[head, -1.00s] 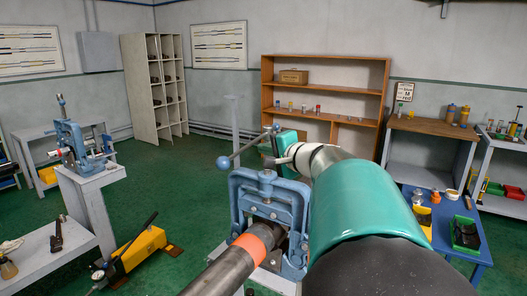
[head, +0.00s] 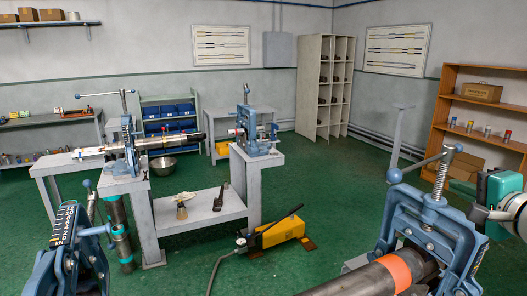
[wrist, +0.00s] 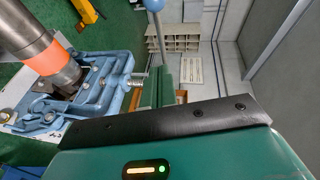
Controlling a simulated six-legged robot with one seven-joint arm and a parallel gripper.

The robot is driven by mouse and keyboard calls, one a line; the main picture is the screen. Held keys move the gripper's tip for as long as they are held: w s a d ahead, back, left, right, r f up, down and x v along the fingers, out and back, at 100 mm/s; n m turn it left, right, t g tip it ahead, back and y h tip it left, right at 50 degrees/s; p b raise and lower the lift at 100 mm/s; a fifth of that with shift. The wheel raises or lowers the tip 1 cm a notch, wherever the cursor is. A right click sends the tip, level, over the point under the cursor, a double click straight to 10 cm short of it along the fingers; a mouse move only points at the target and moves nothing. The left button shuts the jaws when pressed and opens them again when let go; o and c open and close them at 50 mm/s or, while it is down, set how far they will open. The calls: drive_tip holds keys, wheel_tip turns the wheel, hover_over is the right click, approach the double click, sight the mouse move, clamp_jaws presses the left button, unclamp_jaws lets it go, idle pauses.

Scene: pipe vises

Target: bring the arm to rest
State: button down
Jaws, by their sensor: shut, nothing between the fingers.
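My gripper (head: 500,188) shows only in part at the right edge of the head view, as a teal housing beside a blue pipe vise (head: 428,232). It is shut and empty; its fingertips are hard to make out. In the wrist view, a teal housing with a black strip and a small lit panel (wrist: 147,169) fills the bottom. The same vise (wrist: 108,78) and its orange-banded grey pipe (wrist: 45,52) are at the left there. The pipe (head: 372,278) runs into the vise in the head view. My gripper holds no part of either.
A second vise (head: 72,258) stands at the lower left. A grey bench with vises and a pipe (head: 178,143) is behind it. A yellow pump (head: 279,233) lies on the green floor. A wooden shelf (head: 440,120) stands at the right.

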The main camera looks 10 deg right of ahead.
drive_tip(key=w+a+f+n+g+y, duration=0.1)
drive_tip(key=a+f+n+g+y, duration=0.15)
drive_tip(key=a, duration=0.35)
drive_tip(key=w+a+f+n+g+y, duration=0.1)
drive_tip(key=a+f+n, duration=0.15)
drive_tip(key=a, duration=0.35)
drive_tip(key=s+a+f+n+g+h, duration=0.1)
drive_tip(key=s+a+f+n+g, duration=0.2)
drive_tip(key=s+a+f+n, duration=0.3)
drive_tip(key=s+a+f+n+g+h, duration=0.1)
drive_tip(key=s+a+f+n+g, duration=0.3)
drive_tip(key=a+f, duration=0.4)
drive_tip(key=s+a+n, duration=0.1)
drive_tip(key=s+a, duration=0.1)
drive_tip(key=a, duration=0.1)
drive_tip(key=shift+a+f+n+h, duration=0.15)
drive_tip(key=shift+f+n+h, duration=0.2)
drive_tip(key=shift+n, duration=0.05)
drive_tip(key=shift+d, duration=0.2)
